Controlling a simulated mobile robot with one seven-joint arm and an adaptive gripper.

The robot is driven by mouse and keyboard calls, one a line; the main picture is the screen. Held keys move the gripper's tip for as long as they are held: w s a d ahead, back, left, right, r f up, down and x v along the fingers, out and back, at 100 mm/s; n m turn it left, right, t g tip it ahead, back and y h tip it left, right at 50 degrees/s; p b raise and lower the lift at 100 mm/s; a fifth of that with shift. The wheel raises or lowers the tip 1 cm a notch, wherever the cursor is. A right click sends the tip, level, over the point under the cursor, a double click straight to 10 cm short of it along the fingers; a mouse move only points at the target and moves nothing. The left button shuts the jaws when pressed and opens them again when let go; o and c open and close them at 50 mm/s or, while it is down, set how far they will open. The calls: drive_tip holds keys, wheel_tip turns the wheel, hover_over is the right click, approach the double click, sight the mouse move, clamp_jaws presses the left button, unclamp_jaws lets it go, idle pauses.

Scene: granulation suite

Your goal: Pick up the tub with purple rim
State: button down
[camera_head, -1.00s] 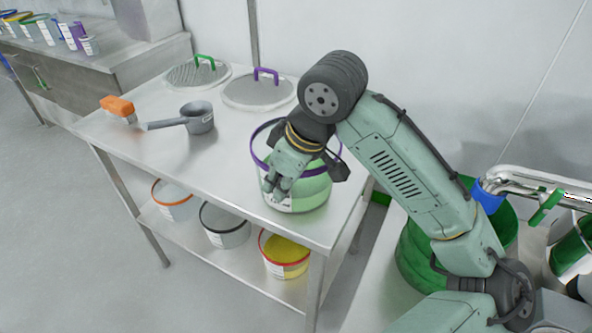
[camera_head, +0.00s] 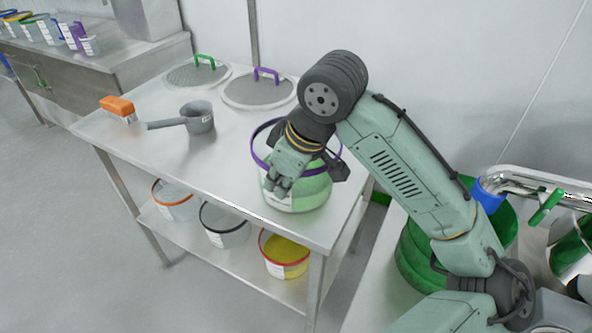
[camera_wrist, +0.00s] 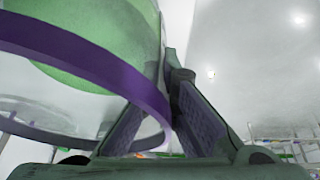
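The tub with purple rim (camera_head: 254,151) is clear-walled, with pale green contents. It stands upright at the front right of the steel table. My gripper (camera_head: 276,187) is over its near left side and hides part of the rim and wall. In the wrist view, the purple rim (camera_wrist: 95,66) crosses close in front of the camera. My gripper's fingers (camera_wrist: 170,68) lie on either side of the wall, one seen through it, with their tips close together. The gripper looks shut on the wall. No gap shows between tub and table.
Three tubs, including a red-rimmed one (camera_head: 285,262), stand on the shelf below. Large green containers (camera_head: 420,255) are at right.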

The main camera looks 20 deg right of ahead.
drive_tip(key=shift+r, duration=0.15)
drive_tip(key=shift+r, duration=0.6)
wheel_tip(320, 180, up, 2)
drive_tip(key=shift+b, duration=0.45)
drive_tip(key=s+a+b, duration=0.1)
drive_tip(key=s+a, duration=0.3)
drive_tip(key=s, duration=0.2)
drive_tip(key=s+a+r+b, duration=0.1)
drive_tip(key=s+a, duration=0.3)
drive_tip(key=s, duration=0.3)
drive_tip(key=shift+s+a+r+b, duration=0.2)
drive_tip(key=shift+a+r+b, duration=0.1)
drive_tip(key=shift+a, duration=0.1)
